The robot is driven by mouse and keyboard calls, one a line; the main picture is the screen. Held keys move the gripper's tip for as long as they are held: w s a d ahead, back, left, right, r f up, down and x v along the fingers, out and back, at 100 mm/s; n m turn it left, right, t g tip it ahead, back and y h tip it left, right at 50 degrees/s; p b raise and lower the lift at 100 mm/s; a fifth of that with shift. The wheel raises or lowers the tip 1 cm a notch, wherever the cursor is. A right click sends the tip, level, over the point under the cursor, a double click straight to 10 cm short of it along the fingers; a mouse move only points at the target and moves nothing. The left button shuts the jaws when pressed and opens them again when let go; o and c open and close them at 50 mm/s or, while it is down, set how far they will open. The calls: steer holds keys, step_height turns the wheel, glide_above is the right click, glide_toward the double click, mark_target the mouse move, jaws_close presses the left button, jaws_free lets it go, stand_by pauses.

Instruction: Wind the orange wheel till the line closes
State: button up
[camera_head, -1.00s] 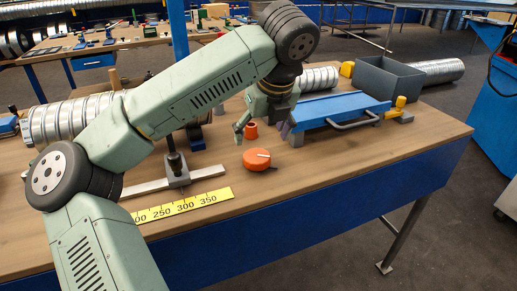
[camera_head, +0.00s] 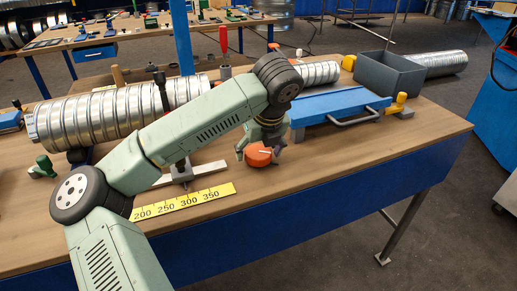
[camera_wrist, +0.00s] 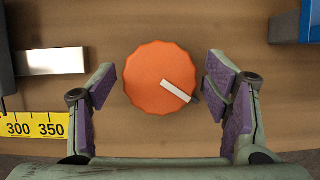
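The orange wheel (camera_head: 258,155) is a round, scalloped knob on the wooden bench, near its front edge. In the wrist view the wheel (camera_wrist: 160,77) sits centred, with a white bar marker (camera_wrist: 175,91) pointing to its lower right. My gripper (camera_head: 260,152) is over the wheel, pointing down. In the wrist view my gripper (camera_wrist: 158,85) is open, with one purple-padded finger on each side of the wheel.
A yellow scale strip (camera_head: 185,202) and a metal bar (camera_head: 205,170) lie left of the wheel. A blue plate with a handle (camera_head: 335,108) stands to the right, with a grey bin (camera_head: 388,74) behind. Ribbed spiral duct (camera_head: 110,115) lies at the back left.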

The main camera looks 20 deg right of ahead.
steer(key=c, duration=0.9)
steer(key=shift+f+m+b, duration=0.1)
steer(key=shift+m+b, duration=0.2)
steer(key=shift+b, duration=0.25)
